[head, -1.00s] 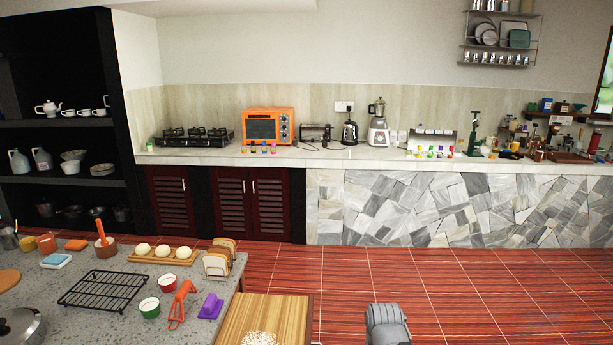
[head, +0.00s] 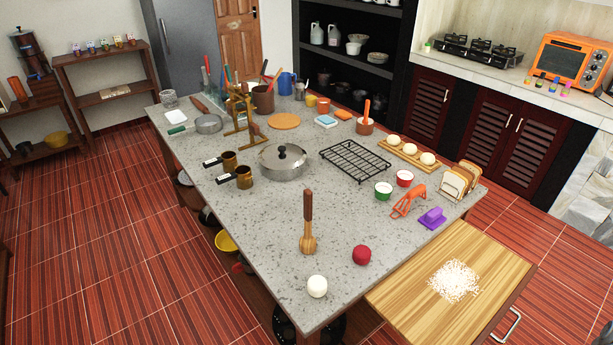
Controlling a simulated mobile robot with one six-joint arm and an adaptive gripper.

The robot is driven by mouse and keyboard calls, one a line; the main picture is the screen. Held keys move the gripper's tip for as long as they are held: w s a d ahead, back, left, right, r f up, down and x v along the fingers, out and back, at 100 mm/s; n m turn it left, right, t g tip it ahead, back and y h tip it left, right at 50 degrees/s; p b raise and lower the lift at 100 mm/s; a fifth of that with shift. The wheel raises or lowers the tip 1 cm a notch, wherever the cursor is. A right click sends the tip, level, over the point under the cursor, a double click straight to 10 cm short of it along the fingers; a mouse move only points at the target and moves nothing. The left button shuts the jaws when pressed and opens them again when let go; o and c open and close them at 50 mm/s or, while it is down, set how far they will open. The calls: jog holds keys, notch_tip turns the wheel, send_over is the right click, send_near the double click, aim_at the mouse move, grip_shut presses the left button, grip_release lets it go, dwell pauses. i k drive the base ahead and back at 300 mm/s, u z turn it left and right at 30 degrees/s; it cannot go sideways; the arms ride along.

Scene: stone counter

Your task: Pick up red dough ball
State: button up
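The red dough ball (head: 362,255) sits on the grey speckled stone counter (head: 250,225), near its front right edge. A white ball (head: 317,286) lies to its left and nearer the front corner. A wooden masher-like tool (head: 308,225) stands upright behind and to the left of the red ball. My gripper is not in view.
A wooden board (head: 410,285) with white grains (head: 454,281) adjoins the counter on the right. A purple tool (head: 432,218), an orange peeler (head: 409,202), small bowls (head: 383,191) and a black rack (head: 355,161) stand behind the ball. Bare stone surrounds it.

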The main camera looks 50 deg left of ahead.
aim_at(361, 255)
jog(key=u, duration=0.05)
jog(key=k, duration=1)
jog(key=u, duration=0.95)
jog(key=i, duration=0.75)
jog(key=u, duration=0.35)
